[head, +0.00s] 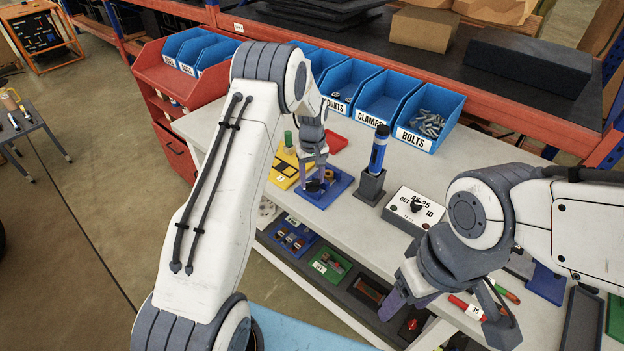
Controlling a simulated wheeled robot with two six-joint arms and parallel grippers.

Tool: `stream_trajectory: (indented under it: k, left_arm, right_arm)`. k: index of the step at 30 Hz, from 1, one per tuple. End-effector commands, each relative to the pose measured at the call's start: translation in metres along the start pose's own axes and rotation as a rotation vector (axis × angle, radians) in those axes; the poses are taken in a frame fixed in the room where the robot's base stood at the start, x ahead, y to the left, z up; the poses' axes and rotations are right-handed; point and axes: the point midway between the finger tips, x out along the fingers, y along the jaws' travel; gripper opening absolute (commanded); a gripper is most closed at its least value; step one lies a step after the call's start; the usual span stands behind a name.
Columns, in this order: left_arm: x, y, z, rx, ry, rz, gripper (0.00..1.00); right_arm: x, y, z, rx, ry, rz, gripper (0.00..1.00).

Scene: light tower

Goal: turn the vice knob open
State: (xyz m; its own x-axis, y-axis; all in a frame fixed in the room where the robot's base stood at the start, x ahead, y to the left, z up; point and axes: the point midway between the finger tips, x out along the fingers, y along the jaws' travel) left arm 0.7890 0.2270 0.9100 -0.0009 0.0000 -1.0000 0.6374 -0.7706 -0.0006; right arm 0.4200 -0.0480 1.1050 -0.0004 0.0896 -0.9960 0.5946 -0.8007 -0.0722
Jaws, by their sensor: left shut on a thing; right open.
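My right gripper (394,303) is open and empty, near the front edge of the bench, well apart from the vice.
A blue cylinder in a dark holder (370,187) stands right of the vice, beside a white box with a black dial (414,207). A yellow tray (284,168) sits to its left. Labelled blue bins (430,118) line the back. Red and green pens lie near my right gripper.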

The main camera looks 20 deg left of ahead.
Motion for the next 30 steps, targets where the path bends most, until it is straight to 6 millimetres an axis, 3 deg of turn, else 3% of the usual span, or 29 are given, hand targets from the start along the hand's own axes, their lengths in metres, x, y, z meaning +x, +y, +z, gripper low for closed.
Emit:
stream_trajectory:
  k: [15, 30]
  left_arm:
    - [-0.0014, -0.0001, -0.0016, -0.414, 0.003, 0.003, 0.00]
    - [-0.0018, -0.0002, -0.0019, -0.545, 0.004, 0.003, 0.00]
  right_arm:
    - [0.0065, 0.0005, 0.0004, 0.000, 0.000, 0.000, 0.61]
    - [0.0077, 0.0005, 0.0004, 0.000, 0.000, 0.000, 0.61]
